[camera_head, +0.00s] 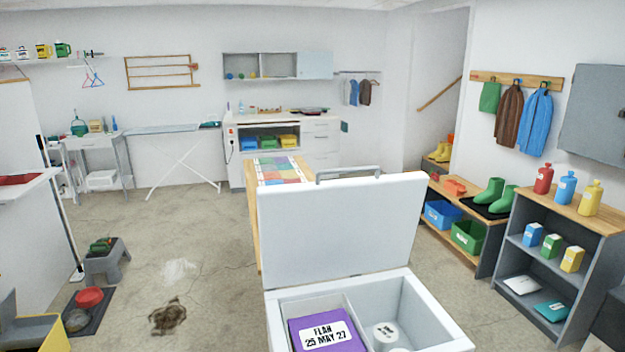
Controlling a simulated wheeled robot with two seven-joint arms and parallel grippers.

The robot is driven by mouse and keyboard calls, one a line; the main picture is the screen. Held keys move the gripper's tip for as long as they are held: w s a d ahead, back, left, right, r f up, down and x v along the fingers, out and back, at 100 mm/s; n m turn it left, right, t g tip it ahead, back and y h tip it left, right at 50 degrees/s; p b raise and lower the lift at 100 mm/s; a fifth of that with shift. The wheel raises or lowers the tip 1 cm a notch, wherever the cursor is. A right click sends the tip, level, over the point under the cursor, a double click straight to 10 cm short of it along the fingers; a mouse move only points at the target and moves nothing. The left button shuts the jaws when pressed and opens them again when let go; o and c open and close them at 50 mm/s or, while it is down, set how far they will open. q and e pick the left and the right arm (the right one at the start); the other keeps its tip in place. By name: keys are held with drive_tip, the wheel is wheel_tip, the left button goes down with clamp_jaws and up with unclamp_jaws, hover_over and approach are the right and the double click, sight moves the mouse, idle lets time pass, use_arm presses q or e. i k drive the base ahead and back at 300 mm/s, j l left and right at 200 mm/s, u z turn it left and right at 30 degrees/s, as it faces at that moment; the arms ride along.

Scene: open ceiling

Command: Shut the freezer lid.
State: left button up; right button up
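The white chest freezer (440,317) stands in front of me at the bottom centre. Its lid (342,229) is raised nearly upright at the far side, with a grey handle (348,172) along its top edge. Inside are a purple box (322,335) labelled "FLAN 25 MAY 27" or similar and a white round tub (385,335). The lower part of the freezer is cut off by the frame. Neither of my grippers shows.
A shelf unit (573,222) with bottles and cartons stands to the right, near a low bench (462,198) with green boots. A patchwork-topped table (253,210) is behind the lid.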

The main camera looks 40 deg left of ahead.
sight(318, 229)
drive_tip(key=u, duration=1.05)
